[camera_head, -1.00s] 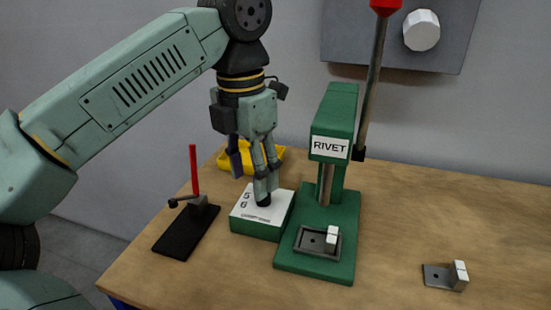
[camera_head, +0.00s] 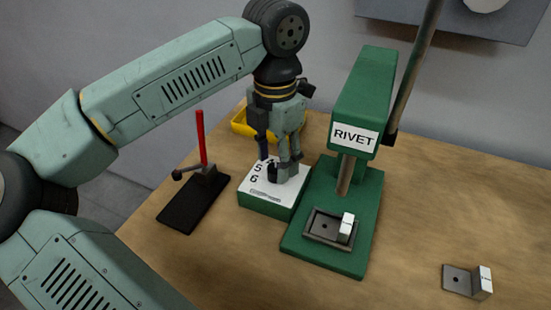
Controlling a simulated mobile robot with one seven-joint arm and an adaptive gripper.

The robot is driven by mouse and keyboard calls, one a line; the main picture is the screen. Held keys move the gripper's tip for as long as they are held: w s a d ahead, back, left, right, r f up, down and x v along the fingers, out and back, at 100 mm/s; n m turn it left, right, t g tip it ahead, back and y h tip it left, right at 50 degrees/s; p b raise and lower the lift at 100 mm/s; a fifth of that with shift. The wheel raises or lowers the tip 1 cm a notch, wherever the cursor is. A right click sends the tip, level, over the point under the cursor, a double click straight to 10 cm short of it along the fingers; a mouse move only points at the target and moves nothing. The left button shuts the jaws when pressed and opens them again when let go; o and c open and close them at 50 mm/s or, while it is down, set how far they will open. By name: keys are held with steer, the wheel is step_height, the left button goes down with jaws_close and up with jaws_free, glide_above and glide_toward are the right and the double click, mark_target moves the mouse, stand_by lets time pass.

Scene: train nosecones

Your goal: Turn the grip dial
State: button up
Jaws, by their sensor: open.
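The dial box (camera_head: 264,204) is a green block with a white top face, on which the numbers 5 and 6 show. It stands on the table just left of the green RIVET press (camera_head: 364,105). My gripper (camera_head: 284,173) points down over the far right part of the white face, with its fingertips at or just above it.
A black stand with a red lever (camera_head: 201,140) is left of the box. A yellow tray (camera_head: 243,122) lies behind my gripper. The press bed holds a small white-faced block (camera_head: 346,227). A metal bracket (camera_head: 466,281) lies at front right. The wooden table (camera_head: 430,210) is clear around it.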

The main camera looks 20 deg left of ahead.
steer(key=shift+f, duration=0.9)
steer(key=shift+c, duration=0.2)
jaws_close()
steer(key=shift+w+f+m+b, duration=0.1)
steer(key=shift+f+m+b, duration=0.2)
steer(key=shift+m+b, duration=0.7)
steer(key=shift+b, duration=0.3)
steer(key=shift+r+m+b, duration=0.25)
steer(key=shift+m+b, duration=0.3)
steer(key=shift+m, duration=0.45)
